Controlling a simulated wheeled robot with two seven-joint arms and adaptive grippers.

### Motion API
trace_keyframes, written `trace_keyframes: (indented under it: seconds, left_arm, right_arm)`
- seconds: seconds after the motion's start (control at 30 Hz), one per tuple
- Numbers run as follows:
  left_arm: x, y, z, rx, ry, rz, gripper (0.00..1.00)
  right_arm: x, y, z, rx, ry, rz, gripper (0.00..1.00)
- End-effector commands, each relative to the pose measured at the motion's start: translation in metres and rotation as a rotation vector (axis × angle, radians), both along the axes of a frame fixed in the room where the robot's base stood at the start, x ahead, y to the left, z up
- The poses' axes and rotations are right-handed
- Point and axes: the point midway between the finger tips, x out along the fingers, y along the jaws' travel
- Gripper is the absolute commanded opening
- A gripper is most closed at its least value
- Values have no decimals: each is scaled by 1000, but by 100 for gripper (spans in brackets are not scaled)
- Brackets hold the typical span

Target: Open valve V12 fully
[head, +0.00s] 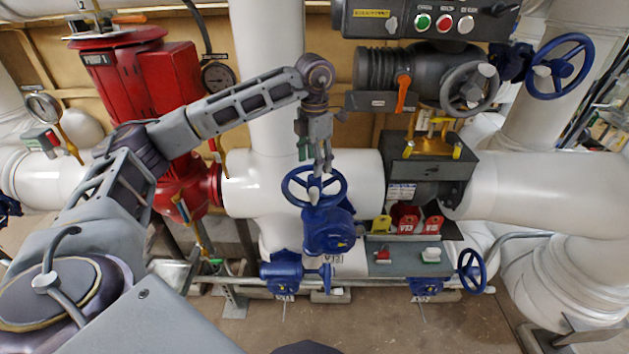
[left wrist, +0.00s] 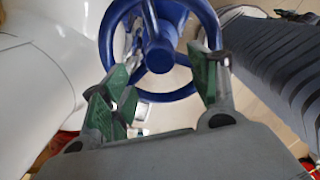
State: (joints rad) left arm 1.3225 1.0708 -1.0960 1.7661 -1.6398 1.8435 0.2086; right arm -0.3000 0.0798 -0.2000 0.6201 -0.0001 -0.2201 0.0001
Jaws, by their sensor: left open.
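A blue handwheel (head: 314,187) sits on a blue valve body (head: 328,232) in front of the white pipe, at the middle of the head view. A small label below this body is hard to read; it may say V12. My left gripper (head: 322,165) points down just above the wheel's far side. In the left wrist view the blue wheel (left wrist: 154,98) shows its rim, spokes and hub beyond the gripper (left wrist: 168,75). The green-padded fingers are spread apart, with nothing clamped between them. Whether a finger touches the rim cannot be told.
Smaller blue valves (head: 284,272) sit low, one with a wheel (head: 471,270) at right. A red actuator (head: 135,85) is at left. A grey-wheeled actuator (head: 420,75) is at upper right.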

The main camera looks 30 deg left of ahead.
Motion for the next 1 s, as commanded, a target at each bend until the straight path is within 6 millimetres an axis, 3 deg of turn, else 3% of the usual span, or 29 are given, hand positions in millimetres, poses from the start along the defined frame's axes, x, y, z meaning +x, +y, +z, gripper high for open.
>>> trace_keyframes:
  seconds: [0.7,1.0]
  left_arm:
    - [0,0,0,0,1,-398,61]
    - [0,0,0,0,1,-419,61]
  right_arm:
    - [0,0,-5,0,0,0,40]
    - [0,0,-5,0,0,0,40]
